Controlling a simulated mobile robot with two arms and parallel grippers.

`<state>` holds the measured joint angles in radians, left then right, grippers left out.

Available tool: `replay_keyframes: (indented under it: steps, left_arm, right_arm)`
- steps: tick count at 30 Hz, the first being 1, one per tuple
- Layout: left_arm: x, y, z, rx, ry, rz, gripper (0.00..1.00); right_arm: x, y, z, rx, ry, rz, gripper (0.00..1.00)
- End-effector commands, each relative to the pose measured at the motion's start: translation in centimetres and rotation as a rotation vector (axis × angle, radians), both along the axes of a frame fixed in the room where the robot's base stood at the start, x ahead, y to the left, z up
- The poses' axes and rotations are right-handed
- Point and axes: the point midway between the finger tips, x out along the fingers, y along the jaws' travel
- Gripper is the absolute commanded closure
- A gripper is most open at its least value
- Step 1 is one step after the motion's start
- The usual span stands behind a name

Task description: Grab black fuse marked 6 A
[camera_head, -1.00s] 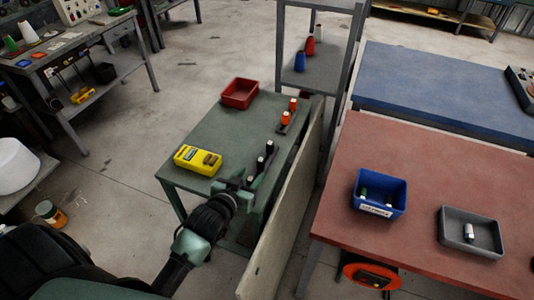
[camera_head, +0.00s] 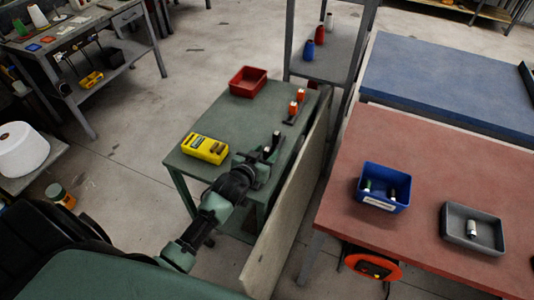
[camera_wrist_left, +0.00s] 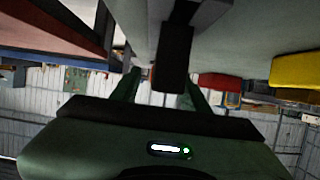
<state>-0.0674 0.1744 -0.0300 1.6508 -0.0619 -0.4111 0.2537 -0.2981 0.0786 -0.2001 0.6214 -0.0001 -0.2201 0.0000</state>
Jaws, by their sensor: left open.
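Two small black fuses with pale tops stand on a dark strip on the green table: a nearer one (camera_head: 267,150) and a farther one (camera_head: 276,139). No marking is readable, so I cannot tell which is 6 A. My left gripper (camera_head: 254,160) is at the near end of the strip, by the nearer fuse, and partly hides it. In the left wrist view the picture is inverted. A black block (camera_wrist_left: 175,57), apparently a fuse, shows ahead between the spread fingers of my left gripper (camera_wrist_left: 160,92). Contact cannot be seen. My right gripper is out of view.
Two orange fuses (camera_head: 294,107) stand on another strip farther back. A yellow box (camera_head: 205,148) and a red bin (camera_head: 248,82) sit on the green table (camera_head: 222,116). A pale upright panel (camera_head: 285,225) borders its right side. A blue bin (camera_head: 383,188) stands on the red table.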

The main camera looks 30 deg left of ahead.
Motion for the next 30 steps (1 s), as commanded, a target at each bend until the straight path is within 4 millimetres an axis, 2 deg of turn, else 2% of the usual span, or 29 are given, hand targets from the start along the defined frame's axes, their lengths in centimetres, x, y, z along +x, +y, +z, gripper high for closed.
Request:
replay_keyframes:
  steps: [1, 6, 16, 20, 25, 30]
  left_arm:
    - [0.0, 0.0, 0.0, 0.000, 0.000, 0.000, 0.55]
    - [0.0, 0.0, 0.0, 0.000, 0.000, 0.000, 1.00]
    - [0.0, 0.0, 0.1, 0.000, 0.000, 0.000, 1.00]
    - [0.0, 0.0, 0.8, 0.001, -0.002, 0.000, 1.00]
    - [0.0, 0.0, 3.3, 0.002, -0.005, -0.002, 1.00]
    - [0.1, 0.0, 8.4, 0.001, -0.011, -0.001, 1.00]
  right_arm:
    - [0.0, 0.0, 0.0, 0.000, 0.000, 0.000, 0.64]
    - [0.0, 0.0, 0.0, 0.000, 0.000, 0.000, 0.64]
    - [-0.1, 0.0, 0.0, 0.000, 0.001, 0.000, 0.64]
    - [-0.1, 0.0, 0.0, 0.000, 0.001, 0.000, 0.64]
    - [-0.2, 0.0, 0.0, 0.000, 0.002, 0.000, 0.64]
    - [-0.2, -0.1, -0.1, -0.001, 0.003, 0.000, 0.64]
